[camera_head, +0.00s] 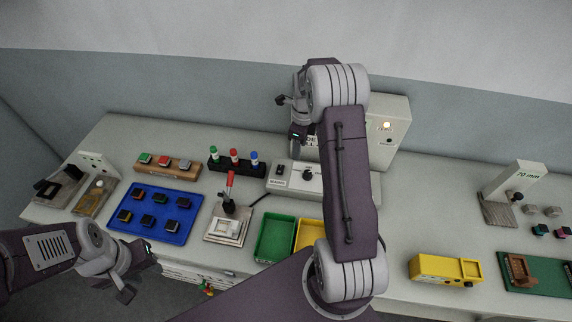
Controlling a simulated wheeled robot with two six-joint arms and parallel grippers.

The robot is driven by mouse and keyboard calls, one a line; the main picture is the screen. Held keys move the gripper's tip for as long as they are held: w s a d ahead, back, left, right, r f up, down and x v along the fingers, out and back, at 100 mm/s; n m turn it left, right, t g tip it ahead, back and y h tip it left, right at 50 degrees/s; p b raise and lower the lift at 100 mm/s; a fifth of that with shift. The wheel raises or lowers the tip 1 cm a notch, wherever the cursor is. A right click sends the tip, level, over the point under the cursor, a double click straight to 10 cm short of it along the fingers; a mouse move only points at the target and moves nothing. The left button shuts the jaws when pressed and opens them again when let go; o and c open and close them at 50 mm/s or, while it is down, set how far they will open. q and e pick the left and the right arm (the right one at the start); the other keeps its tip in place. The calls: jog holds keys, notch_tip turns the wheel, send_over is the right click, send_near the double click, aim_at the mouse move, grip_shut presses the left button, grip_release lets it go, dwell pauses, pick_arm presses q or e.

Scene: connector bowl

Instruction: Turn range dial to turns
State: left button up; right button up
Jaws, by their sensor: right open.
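A low white control box (275,186) stands in the middle of the bench. It carries a black round dial (308,174) and a black switch (280,170). Its markings are too small to read, and my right arm hides its right part. I cannot tell for sure that this dial is the range dial. My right gripper (291,119) is open and empty, above and behind the dial, in front of the upright white panel unit (396,112). My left gripper (140,279) looks open and empty, low at the bench's front left edge.
A red-handled lever (229,190) stands left of the box. A blue tray (183,229) with several dark blocks lies further left. A green bin (275,240) and a yellow bin (309,234) sit in front. A yellow fixture (430,268) is at right.

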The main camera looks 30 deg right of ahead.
aim_at(308, 172)
jog(key=shift+m+g, duration=0.4)
jog(key=s+d+f, duration=0.1)
jog(key=s+d+f+p, duration=0.1)
jog(key=f, duration=0.1)
jog(key=shift+s+d+f, duration=0.2)
jog(key=shift+d, duration=0.15)
notch_tip(308, 172, down, 8)
jog(key=shift+a+r+p, duration=0.1)
jog(key=shift+r+p, duration=0.15)
jog(key=shift+p, duration=0.8)
jog(key=shift+f, duration=0.4)
grip_shut()
